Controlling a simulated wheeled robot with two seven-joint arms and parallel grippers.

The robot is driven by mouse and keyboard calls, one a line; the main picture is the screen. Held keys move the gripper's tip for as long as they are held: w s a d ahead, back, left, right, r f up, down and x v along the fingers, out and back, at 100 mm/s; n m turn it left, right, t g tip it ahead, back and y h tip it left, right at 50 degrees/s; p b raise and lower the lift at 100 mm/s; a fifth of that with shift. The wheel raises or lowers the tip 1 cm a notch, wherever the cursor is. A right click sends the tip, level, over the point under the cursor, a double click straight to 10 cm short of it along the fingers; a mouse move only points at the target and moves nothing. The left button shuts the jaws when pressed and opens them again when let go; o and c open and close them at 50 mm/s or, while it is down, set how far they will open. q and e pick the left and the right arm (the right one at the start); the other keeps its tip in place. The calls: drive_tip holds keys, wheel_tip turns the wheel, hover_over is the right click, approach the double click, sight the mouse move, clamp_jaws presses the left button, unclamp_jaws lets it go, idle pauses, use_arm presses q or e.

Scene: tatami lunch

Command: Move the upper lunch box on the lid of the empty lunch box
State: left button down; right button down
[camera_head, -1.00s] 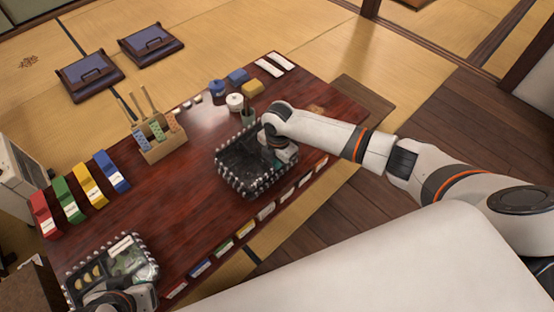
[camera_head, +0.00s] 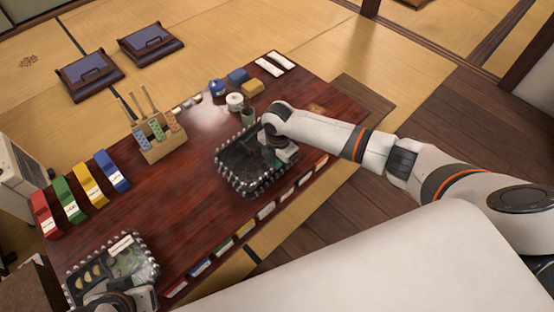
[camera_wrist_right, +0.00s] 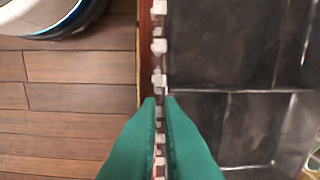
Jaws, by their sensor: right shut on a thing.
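An empty dark lunch box (camera_head: 240,163) with a studded pale rim stands near the front edge of the table in the head view. My right gripper (camera_head: 277,158) is at its right side. In the right wrist view the green fingers (camera_wrist_right: 161,102) are shut on the studded rim of this lunch box (camera_wrist_right: 215,60), whose dark compartments show bare. A second lunch box (camera_head: 92,262) at the lower left holds food in compartments. My left gripper (camera_head: 118,300) is at its near side; its fingers are hidden. I cannot make out a separate lid or stacked layers.
Red, green, yellow and blue blocks (camera_head: 90,186) line the table's left side. A wooden holder (camera_head: 160,143) with sticks stands behind. A white pot (camera_head: 235,101), a cup (camera_head: 249,115) and small boxes are at the back. The middle of the dark table (camera_head: 185,190) is clear.

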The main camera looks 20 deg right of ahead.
use_arm(q)
drive_tip(key=shift+w+d+t, duration=0.1)
drive_tip(key=shift+w+t, duration=0.2)
drive_tip(key=shift+w, duration=0.05)
use_arm(e)
drive_tip(key=shift+f, duration=0.9)
idle(0.4)
drive_tip(key=c, duration=0.9)
unclamp_jaws()
drive_tip(key=shift+c, duration=0.2)
use_arm(q)
drive_tip(key=shift+r, duration=0.1)
use_arm(e)
drive_tip(key=shift+r, duration=0.1)
